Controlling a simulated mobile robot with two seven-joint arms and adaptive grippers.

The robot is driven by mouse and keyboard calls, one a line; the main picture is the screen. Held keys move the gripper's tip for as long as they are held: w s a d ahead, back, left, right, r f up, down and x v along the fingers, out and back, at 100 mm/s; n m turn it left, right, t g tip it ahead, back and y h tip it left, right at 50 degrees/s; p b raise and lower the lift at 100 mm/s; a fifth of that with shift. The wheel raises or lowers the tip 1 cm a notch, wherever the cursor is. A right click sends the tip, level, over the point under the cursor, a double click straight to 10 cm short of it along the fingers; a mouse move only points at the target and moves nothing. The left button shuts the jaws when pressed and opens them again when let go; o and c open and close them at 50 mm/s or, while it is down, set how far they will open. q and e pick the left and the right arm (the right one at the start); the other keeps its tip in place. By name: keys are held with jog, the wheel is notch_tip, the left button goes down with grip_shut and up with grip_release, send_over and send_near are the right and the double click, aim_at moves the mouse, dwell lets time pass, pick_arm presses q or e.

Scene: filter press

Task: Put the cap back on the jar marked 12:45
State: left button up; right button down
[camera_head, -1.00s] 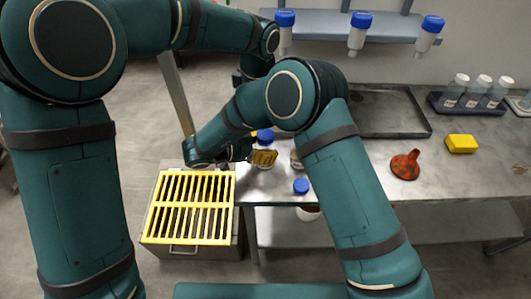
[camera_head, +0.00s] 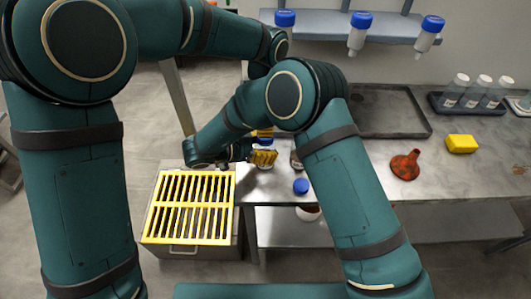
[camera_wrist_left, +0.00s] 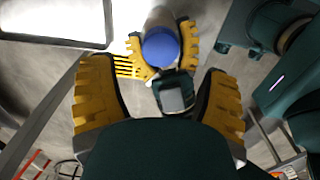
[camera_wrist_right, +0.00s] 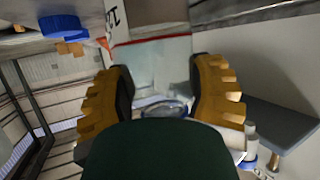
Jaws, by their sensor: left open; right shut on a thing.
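My right gripper (camera_head: 263,157) is shut on a jar by the bench's left end. A blue cap (camera_wrist_left: 160,47) tops this jar in the left wrist view, between the right gripper's yellow fingers. The right wrist view shows a pale label (camera_wrist_right: 150,50) with partial dark print; the full marking is not readable. My left gripper (camera_wrist_left: 158,100) is open. In the head view its yellow fingers partly cover the jar's cap, and I cannot tell whether they touch it. A separate blue cap (camera_head: 301,186) lies near the bench's front edge. Another jar (camera_head: 296,158) is mostly hidden behind my right arm.
A yellow slotted grate (camera_head: 189,207) stands left of the bench. A dark tray (camera_head: 420,132), orange funnel (camera_head: 405,165) and yellow block (camera_head: 461,144) lie on the bench. Bottles stand in a rack (camera_head: 440,104) at right. Blue-capped bottles hang from the shelf (camera_head: 330,27).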

pick_arm(q)
jog(key=shift+f, duration=3)
grip_shut()
jog(key=m, duration=0.3)
jog(key=shift+c, duration=0.3)
grip_release()
jog(key=shift+r, duration=0.1)
